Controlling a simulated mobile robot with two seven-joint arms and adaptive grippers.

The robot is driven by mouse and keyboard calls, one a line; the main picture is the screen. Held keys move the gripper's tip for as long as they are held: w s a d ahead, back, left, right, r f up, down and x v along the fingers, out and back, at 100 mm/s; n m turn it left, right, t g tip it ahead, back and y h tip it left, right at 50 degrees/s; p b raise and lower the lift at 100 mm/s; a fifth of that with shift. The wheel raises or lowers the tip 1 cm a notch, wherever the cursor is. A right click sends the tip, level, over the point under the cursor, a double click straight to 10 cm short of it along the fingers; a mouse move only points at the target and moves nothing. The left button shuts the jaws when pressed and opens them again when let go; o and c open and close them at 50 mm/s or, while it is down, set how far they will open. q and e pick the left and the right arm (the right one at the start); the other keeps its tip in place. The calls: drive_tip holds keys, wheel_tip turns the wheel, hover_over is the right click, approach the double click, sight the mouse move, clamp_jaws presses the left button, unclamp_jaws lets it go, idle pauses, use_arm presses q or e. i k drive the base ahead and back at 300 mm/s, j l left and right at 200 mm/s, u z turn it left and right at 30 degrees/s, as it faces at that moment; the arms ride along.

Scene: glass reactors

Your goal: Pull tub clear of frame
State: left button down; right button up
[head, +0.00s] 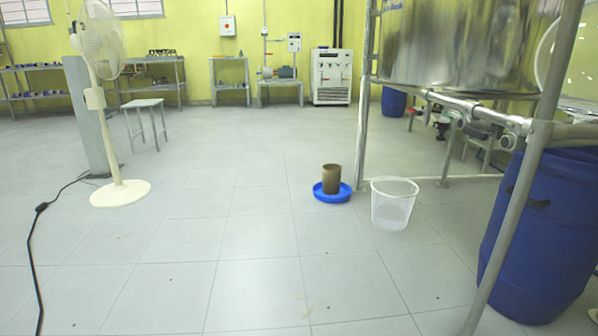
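A translucent white tub (393,207) stands upright on the tiled floor, right of the picture's middle. It is close to the foot of the metal frame (360,110), whose posts hold a large shiny vessel (455,45). Left of the tub, a shallow blue basin (326,194) sits on the floor with a brown cylinder (331,176) standing in it. A tall blue drum (545,235) stands at the right, partly behind the slanting near post (522,185). Neither of my grippers is in view.
A white pedestal fan (120,193) stands at the left, with a black cable (34,240) along the floor. A small stool (143,104) and shelves are farther back. Pipes and valves (470,110) hang under the vessel. The middle floor is clear.

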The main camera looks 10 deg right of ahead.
sight(394, 198)
drive_tip(key=i+z, duration=0.1)
drive_tip(key=i, duration=0.75)
drive_tip(key=i+j+z, duration=0.1)
drive_tip(key=i, duration=0.7)
drive_tip(key=i+j+z, duration=0.1)
drive_tip(key=i, duration=0.75)
drive_tip(key=i+z, duration=0.15)
drive_tip(key=i, duration=0.5)
drive_tip(key=i+z, duration=0.2)
drive_tip(key=i, duration=0.45)
drive_tip(key=j+z, duration=0.1)
